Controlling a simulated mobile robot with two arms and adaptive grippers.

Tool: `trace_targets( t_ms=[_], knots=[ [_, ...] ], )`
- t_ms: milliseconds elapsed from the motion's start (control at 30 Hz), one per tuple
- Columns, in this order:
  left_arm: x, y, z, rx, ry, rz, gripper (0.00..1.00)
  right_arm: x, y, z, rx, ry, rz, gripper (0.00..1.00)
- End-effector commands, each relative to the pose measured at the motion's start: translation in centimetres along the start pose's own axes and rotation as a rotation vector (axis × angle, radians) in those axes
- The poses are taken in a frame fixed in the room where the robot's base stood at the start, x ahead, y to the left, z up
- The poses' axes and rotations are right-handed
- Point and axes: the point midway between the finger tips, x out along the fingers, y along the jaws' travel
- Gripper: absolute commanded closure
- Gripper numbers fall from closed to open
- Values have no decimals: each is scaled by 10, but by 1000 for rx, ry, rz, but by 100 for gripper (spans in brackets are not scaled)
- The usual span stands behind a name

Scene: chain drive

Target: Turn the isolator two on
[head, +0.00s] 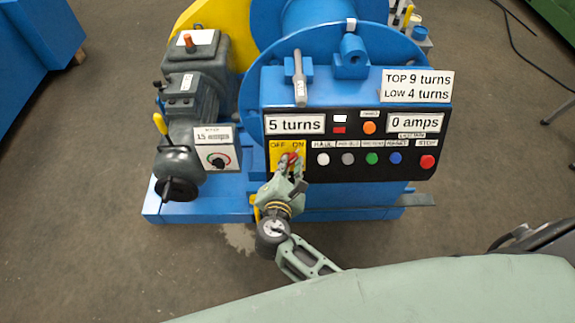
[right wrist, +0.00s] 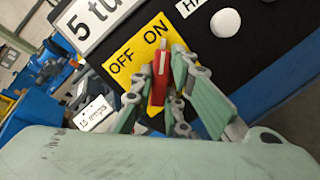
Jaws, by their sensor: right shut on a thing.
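The isolator is a red handle (head: 291,158) on a yellow plate (head: 274,146) marked OFF and ON, at the left end of the black control panel. No number is readable on it. My right gripper (head: 290,169) is shut on the red handle, its fingers on both sides of it. In the right wrist view the handle (right wrist: 158,80) stands between my fingertips (right wrist: 163,75), its pale tip close to the word ON on the yellow plate (right wrist: 128,62). The fingers hide part of the plate and handle base. My left gripper is out of view.
The black panel (head: 345,157) also has several coloured push buttons, a red one (head: 427,162) at its right end, and displays reading 5 turns (head: 295,124) and 0 amps (head: 415,122). A grey motor (head: 190,90) and a 15 amps dial box (head: 218,155) stand left.

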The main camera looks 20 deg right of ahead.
Motion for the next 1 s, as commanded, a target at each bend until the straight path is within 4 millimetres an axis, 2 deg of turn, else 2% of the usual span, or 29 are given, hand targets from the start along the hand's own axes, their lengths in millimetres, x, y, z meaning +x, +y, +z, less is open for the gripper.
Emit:
trace_targets(
  t_ms=[67,100,300,667,767,1000],
  knots=[
    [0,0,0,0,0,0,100,0,0,0,4,1,-1,100],
    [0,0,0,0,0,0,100,0,0,0,4,1,-1,83],
    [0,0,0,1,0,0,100,0,0,0,2,0,0,67],
    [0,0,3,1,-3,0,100,-5,0,-1,1,1,0,67],
    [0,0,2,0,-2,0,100,-18,0,-1,1,3,-1,67],
    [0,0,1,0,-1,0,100,-70,-1,-1,2,4,-2,67]
  ],
)
